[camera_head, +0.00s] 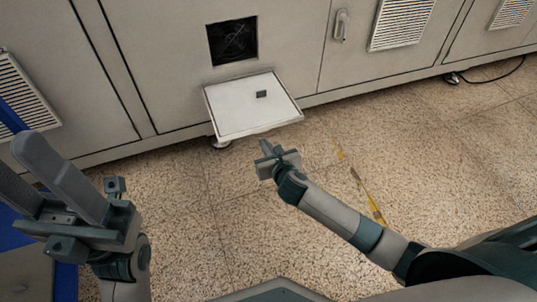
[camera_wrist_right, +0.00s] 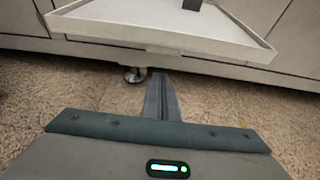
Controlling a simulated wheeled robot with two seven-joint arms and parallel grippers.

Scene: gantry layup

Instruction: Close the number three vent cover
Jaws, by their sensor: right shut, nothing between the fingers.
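A white vent cover (camera_head: 245,112) hangs folded down and outward below a dark square opening (camera_head: 232,42) in the beige cabinet. A small dark piece (camera_head: 261,94) sits on the cover's upper face. No number is readable on it. My right gripper (camera_head: 266,147) is shut and empty, just in front of and below the cover's front edge, apart from it. In the right wrist view, its closed fingers (camera_wrist_right: 161,95) point toward the cabinet base under the cover (camera_wrist_right: 150,27). My left gripper (camera_head: 38,178) is open and empty at the left, near the head camera.
The beige cabinet row (camera_head: 165,60) spans the back, with louvred grilles (camera_head: 402,22) and a door handle (camera_head: 341,25). A caster (camera_wrist_right: 134,74) stands beneath it. Blue structure (camera_head: 66,278) is at the lower left. A cable lies at the upper right. The speckled floor is mostly clear.

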